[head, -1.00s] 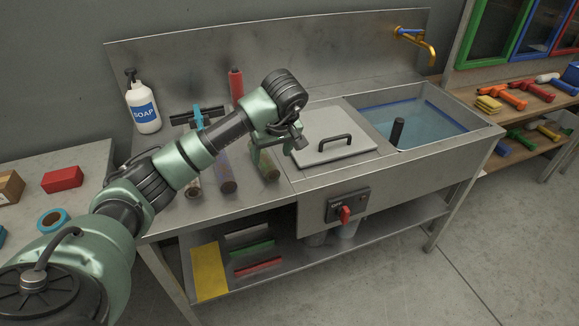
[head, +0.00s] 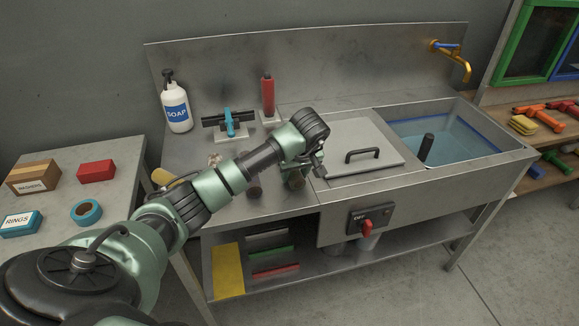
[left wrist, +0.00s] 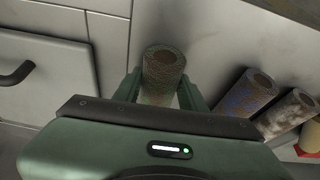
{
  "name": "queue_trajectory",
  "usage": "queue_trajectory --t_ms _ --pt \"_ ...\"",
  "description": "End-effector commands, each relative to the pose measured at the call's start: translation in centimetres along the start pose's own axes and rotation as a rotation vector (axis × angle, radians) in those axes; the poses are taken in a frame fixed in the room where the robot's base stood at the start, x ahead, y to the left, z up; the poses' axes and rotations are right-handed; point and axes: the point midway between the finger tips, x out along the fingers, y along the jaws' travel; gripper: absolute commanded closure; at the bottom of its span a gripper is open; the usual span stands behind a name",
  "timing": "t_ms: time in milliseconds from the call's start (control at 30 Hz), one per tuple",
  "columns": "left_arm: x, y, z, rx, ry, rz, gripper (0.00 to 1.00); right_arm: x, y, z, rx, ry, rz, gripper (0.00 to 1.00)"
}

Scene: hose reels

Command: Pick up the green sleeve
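The green sleeve is a short, mottled green-brown tube with a rusty rim. In the left wrist view the green sleeve (left wrist: 160,93) lies between the two fingers of my left gripper (left wrist: 159,82). The fingers stand on either side of it, and a light gap shows beside the right finger, so the gripper looks open around it. In the head view my left gripper (head: 298,170) is over the sinktop's front edge and hides most of the sleeve; only its dark end (head: 297,183) shows. My right gripper is not in view.
A blue-brown sleeve (left wrist: 245,95) and a pale rusty sleeve (left wrist: 288,113) lie close beside it. A lid with a black handle (head: 361,156) and a water-filled basin (head: 450,143) are to the right. Soap (head: 176,108) and a red cylinder (head: 268,96) stand behind.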

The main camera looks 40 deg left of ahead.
Motion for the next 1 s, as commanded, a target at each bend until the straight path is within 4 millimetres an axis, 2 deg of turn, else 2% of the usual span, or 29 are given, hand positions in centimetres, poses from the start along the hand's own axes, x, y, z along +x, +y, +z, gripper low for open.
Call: queue_trajectory --t_ms 33,100,367,567,767,1000 --pt "0.0 0.0 0.0 0.0 0.0 0.0 0.86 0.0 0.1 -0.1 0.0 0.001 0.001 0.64" --pt "0.0 0.0 0.0 0.0 0.001 0.0 1.0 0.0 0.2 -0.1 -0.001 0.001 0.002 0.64" --pt "-0.2 0.0 -0.1 -0.001 0.001 0.001 1.0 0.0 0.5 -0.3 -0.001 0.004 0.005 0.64" --pt "-1.5 0.1 -0.8 -0.001 0.004 0.003 1.0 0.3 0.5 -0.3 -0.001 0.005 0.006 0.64" --pt "-5.3 0.0 -2.5 -0.003 0.008 0.003 1.0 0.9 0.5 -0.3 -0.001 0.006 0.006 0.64" --pt "-12.0 0.1 -5.1 -0.003 0.006 0.005 1.0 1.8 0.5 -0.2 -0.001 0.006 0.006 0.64"
